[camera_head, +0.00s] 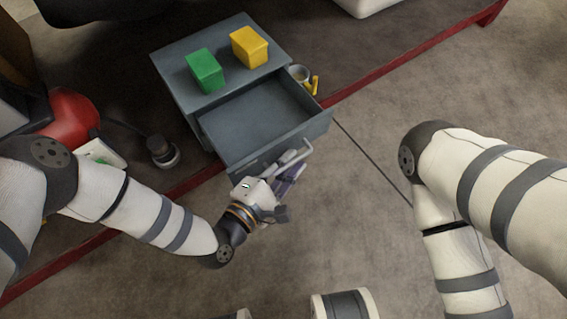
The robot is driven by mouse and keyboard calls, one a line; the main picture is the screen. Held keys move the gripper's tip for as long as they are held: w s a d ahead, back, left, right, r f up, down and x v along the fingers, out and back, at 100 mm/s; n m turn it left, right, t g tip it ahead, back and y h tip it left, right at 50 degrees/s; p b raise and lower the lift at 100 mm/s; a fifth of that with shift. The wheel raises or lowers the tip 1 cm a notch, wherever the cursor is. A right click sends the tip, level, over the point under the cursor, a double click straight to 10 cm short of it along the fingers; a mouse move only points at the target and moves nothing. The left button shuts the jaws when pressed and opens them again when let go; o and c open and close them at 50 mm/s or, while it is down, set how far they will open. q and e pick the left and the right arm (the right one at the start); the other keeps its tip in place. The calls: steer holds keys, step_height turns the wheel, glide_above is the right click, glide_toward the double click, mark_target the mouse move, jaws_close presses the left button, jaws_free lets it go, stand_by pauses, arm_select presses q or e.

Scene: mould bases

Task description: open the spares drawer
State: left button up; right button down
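The spares drawer (262,118) is pulled well out of a grey cabinet (180,62), and its inside looks empty. A light bar handle (294,156) runs along the drawer's front. My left gripper (284,174) is at the front of the drawer, by the handle. Its fingers overlap the handle in this view, and I cannot tell whether they close on it. My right arm comes in from the right, and its gripper is outside the picture.
A green block (205,70) and a yellow block (249,47) sit on the cabinet top. A white cup (299,74) and a yellow item (315,85) are beside the cabinet. A red floor strip (400,62) passes the cabinet. The floor to the right is clear.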

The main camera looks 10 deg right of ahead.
arm_select(q)
steer(key=v, duration=1.2)
steer(key=shift+a, duration=0.1)
